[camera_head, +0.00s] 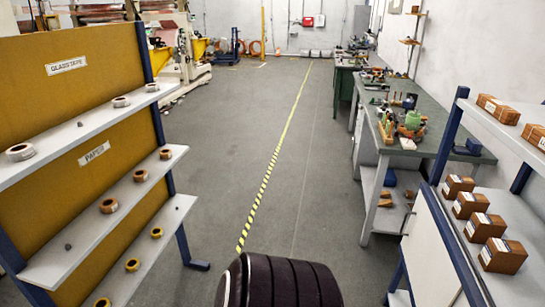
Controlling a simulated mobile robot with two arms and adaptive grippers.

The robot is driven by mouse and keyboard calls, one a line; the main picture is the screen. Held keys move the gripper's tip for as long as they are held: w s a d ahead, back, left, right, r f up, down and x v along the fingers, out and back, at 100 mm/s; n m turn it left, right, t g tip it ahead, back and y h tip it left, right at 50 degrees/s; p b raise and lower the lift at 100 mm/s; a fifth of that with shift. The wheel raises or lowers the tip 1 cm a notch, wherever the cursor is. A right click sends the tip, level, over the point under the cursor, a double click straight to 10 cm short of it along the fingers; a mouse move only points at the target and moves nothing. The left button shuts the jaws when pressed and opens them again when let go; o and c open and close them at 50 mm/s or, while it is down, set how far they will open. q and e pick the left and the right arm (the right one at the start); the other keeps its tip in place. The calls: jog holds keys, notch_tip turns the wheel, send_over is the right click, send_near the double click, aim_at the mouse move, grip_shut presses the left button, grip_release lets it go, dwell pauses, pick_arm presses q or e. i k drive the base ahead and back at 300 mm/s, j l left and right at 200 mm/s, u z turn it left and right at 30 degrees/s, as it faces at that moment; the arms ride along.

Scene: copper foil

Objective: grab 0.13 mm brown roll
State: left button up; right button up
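A yellow-brown shelf rack stands at the left. Its middle shelf (95,228), below a "PAPER" label (94,153), holds brown rolls: a far one (166,154), a middle one (140,175) and a nearer one (108,205). No thickness marking is readable, so I cannot tell which roll is 0.13 mm. Pale rolls (20,152) lie on the upper shelf (70,135) under a "GLASS TAPE" label (66,65). Yellow-and-dark rolls (132,265) lie on the bottom shelf. Neither of my grippers is in view.
A black ridged object (285,283) fills the bottom centre; I cannot tell what it is. Brown boxes (501,255) stand on a rack at the right. A cluttered workbench (440,125) is behind it. The grey floor (225,160) between is clear, with a yellow-black line (271,171).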

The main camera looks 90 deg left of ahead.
aim_at(114, 206)
jog(key=u, duration=3.95)
jog(key=i+l+u, duration=0.3)
jog(key=l, duration=0.2)
jog(key=l+u, duration=0.3)
jog(key=l, duration=0.25)
jog(key=i+l+u, duration=0.1)
jog(key=l+u, duration=0.2)
jog(key=l, duration=0.3)
